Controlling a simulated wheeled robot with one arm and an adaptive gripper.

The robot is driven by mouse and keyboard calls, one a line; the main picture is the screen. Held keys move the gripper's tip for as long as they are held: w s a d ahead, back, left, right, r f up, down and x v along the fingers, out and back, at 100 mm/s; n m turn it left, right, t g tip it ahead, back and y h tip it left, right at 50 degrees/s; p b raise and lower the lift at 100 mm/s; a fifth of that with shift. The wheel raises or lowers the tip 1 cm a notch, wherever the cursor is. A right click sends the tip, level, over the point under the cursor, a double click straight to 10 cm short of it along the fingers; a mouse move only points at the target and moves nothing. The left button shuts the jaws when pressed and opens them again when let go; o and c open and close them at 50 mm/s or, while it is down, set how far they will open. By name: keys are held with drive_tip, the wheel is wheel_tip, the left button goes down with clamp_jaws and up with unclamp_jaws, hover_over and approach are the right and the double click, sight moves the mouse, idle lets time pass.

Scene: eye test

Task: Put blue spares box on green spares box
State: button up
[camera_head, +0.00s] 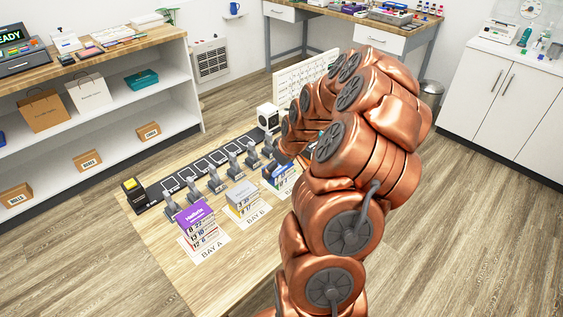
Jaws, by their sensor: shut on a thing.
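My gripper (272,164) is at the lower left end of my copper arm, mostly hidden by it. It is shut on a blue box (268,173), taken as the blue spares box, of which only a small part shows. The box is at or just above a partly hidden white and blue stack (281,183) at the right end of the row of bays. I cannot tell whether the two touch. I cannot make out a green spares box; my arm covers much of that area.
A purple-topped stack (195,219) stands in bay A and a grey-topped stack (243,197) in bay B. Several grey devices (213,181) line the table behind them. A white cube-shaped device (267,116) stands at the back. Shelves (105,115) are at left.

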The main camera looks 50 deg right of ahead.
drive_tip(key=w+d, duration=0.1)
drive_tip(key=w+d+p, duration=0.1)
drive_tip(key=d, duration=0.1)
drive_tip(key=w+d, duration=0.1)
drive_tip(key=d, duration=0.1)
drive_tip(key=shift+w+f+p, duration=0.2)
drive_tip(key=shift+f+p, duration=0.1)
drive_tip(key=shift+p, duration=0.1)
drive_tip(key=shift+a+f+p, duration=0.1)
drive_tip(key=shift+f+p, duration=0.9)
drive_tip(key=shift+f, duration=0.8)
drive_tip(key=shift+f+b, duration=0.2)
drive_tip(key=shift+b, duration=0.1)
drive_tip(key=o, duration=0.9)
drive_tip(key=shift+c, duration=0.2)
drive_tip(key=shift+r, duration=0.15)
